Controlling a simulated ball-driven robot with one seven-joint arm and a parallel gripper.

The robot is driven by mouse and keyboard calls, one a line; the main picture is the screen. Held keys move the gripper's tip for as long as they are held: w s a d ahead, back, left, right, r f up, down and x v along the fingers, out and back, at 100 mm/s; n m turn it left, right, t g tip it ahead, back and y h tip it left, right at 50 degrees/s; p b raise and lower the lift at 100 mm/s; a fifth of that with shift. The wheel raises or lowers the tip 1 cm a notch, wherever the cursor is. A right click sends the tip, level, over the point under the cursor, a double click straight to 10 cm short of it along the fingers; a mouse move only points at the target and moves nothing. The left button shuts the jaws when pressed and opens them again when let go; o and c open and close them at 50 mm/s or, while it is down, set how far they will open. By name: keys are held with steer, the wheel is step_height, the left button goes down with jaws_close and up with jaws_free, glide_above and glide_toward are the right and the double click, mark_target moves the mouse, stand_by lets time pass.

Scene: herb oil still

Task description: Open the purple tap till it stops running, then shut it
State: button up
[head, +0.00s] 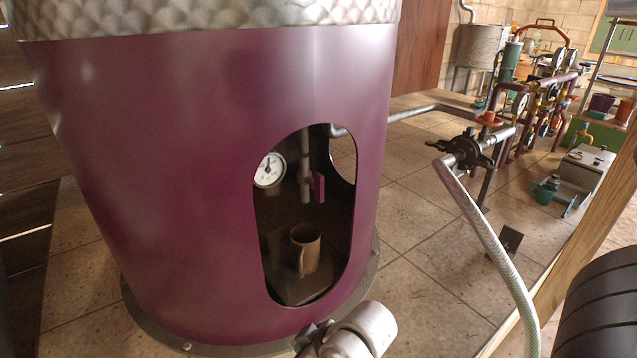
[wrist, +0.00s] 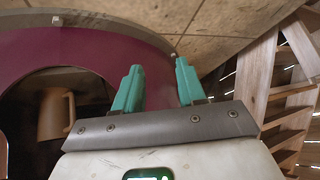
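The purple tap (head: 318,188) is a small purple lever on a grey vertical pipe, seen through the oval opening of a large purple vessel (head: 150,190) in the head view. The lever hangs down along the pipe. A brown mug (head: 307,250) stands below it on a dark floor inside the opening. No running liquid can be made out. In the wrist view the mug (wrist: 52,115) shows at the left in the dark opening. My gripper (wrist: 158,64) has two teal fingers, apart and empty, outside the opening. The tap does not show in the wrist view.
A round white gauge (head: 270,170) sits beside the pipe inside the vessel. The opening's rim is narrow. To the right stand a black valve (head: 470,152) with a pale hose (head: 490,240) and a wooden post (head: 570,270). Tiled floor lies between them.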

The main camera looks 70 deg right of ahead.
steer(key=w+d+r+m+t+h, duration=0.1)
steer(key=w+d+r+t+h, duration=0.2)
steer(key=d+r, duration=0.55)
steer(key=m+t+h+p, duration=0.2)
steer(key=m+t+h, duration=0.25)
steer(key=h, duration=0.25)
glide_toward(322, 188)
steer(key=shift+n+t, duration=0.25)
steer(key=shift+n, duration=0.2)
steer(key=p+x, duration=0.2)
steer(key=x, duration=0.8)
steer(key=shift+w+d+f, duration=0.2)
steer(key=shift+d, duration=0.1)
jaws_close()
